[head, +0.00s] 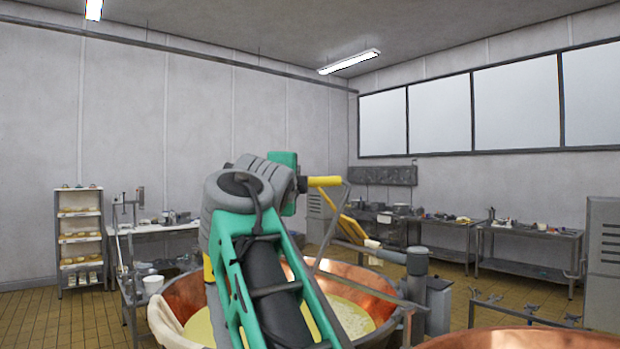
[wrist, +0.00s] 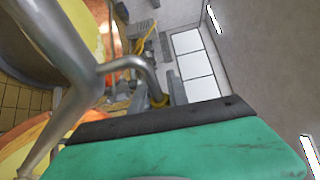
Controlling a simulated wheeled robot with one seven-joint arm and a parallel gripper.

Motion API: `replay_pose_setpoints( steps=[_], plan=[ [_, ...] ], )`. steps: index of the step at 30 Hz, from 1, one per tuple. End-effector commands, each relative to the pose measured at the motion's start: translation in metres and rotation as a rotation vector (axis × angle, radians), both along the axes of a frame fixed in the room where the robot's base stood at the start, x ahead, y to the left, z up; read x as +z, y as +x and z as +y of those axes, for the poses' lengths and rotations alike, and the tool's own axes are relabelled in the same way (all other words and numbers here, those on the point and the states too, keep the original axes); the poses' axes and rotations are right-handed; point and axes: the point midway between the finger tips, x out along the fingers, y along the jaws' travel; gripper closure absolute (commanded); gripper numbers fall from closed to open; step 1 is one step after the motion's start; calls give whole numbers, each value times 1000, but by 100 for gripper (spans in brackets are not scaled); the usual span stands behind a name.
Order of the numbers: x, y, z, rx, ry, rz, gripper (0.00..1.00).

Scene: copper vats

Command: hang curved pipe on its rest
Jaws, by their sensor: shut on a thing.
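My gripper (head: 322,182) is raised above the near copper vat, its yellow part pointing right. It appears shut on a thin grey curved pipe (head: 331,228), which slants down and left from the gripper, then bends right across the vat's opening. In the wrist view the metal pipe (wrist: 62,118) is large and close, with a branch that bends downward at its right end. A green and black part of my gripper fills the bottom of that view. The grip contact itself is hidden. I cannot make out the pipe's rest for certain.
The copper vat (head: 382,281) holds pale yellow contents. A grey post with a cylinder (head: 438,300) stands at its right rim. Another copper vat rim (head: 510,341) is at lower right. Steel tables (head: 530,230) line the back right; a shelf rack (head: 80,240) stands left.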

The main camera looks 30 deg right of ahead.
Motion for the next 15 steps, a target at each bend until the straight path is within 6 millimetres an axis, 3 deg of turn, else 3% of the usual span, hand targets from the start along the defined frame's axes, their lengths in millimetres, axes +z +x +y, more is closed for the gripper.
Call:
replay_pose_setpoints(
  steps=[1, 15],
  plan=[
    [7, 2, 7, 4, -1, -8, 100],
    [5, 31, 61, 3, -4, -8, 100]
  ],
)
